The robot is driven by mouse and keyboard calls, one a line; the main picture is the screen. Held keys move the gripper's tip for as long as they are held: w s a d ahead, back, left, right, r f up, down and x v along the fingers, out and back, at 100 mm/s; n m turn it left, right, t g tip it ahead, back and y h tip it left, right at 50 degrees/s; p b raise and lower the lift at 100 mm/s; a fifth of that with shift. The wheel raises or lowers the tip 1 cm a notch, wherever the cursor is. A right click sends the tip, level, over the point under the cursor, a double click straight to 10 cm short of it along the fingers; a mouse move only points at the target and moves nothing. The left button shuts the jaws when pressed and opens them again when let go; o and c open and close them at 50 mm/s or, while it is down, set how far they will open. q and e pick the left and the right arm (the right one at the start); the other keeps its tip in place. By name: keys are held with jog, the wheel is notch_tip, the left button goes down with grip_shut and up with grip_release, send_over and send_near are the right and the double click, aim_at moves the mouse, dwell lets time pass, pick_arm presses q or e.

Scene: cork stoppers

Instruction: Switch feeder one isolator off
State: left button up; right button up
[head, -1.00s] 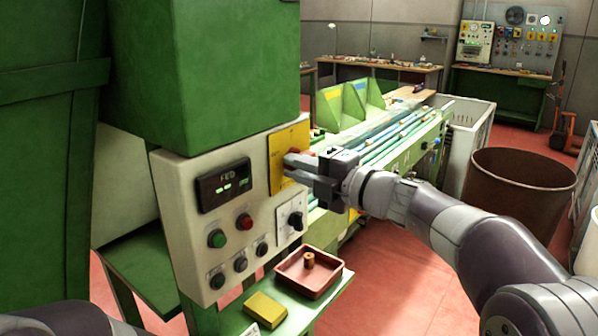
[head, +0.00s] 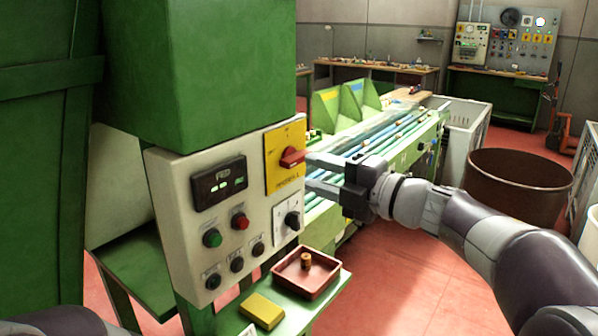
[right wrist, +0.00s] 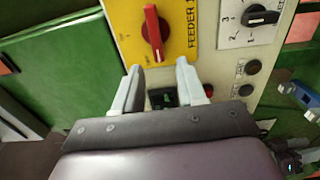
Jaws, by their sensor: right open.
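The feeder one isolator is a red rotary handle (head: 292,157) on a yellow plate (head: 285,135) on the cream control panel. In the right wrist view the handle (right wrist: 154,33) is seen close, beside the lettering "FEEDER 1" on the yellow plate (right wrist: 125,25). My right gripper (head: 312,172) is open and empty, just right of the handle and apart from it. In the right wrist view its fingertips (right wrist: 159,70) stand below the handle. My left gripper is out of view.
Below the isolator are a black selector knob (head: 292,221), a red button (head: 240,221), a green button (head: 212,238) and several black knobs. A red tray (head: 306,282) with a cork and a yellow block (head: 262,311) lie on the green shelf. A conveyor (head: 385,140) runs behind my gripper.

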jog(key=v, duration=0.7)
jog(key=shift+s+d+b, duration=0.15)
jog(key=shift+s+b, duration=0.05)
jog(key=shift+b, duration=0.15)
